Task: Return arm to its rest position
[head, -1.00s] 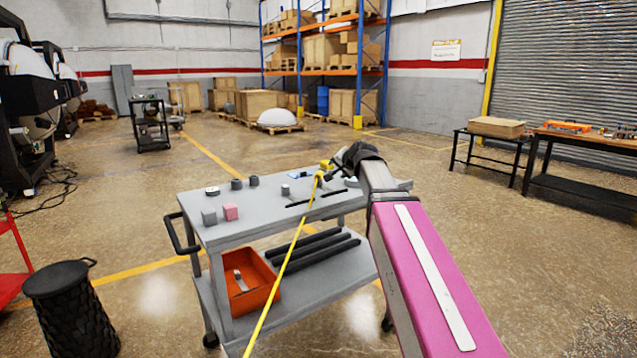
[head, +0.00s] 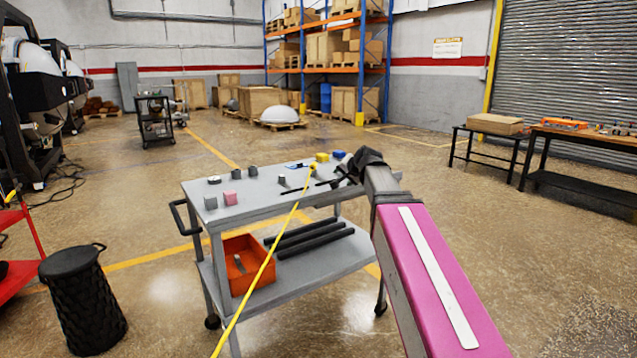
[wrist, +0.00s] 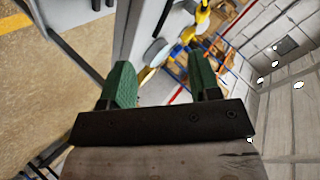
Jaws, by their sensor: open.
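My arm reaches up from the lower right in the head view, with its pink link nearest and a dark joint at the far end. My gripper sits over the far right part of the grey cart (head: 250,208) and is small and partly hidden by the arm there. In the wrist view my gripper (wrist: 161,82) shows two green fingers spread wide apart, with nothing held between them. Beyond the fingers the wrist view shows a grey surface edge and a yellow item (wrist: 202,20).
The cart top carries a pink block (head: 231,198), a grey block (head: 210,202), a yellow block (head: 322,157) and small dark pieces. An orange bin (head: 247,270) is on its lower shelf. A yellow line crosses in front. A black basket (head: 82,305) stands left. Floor right of the cart is open.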

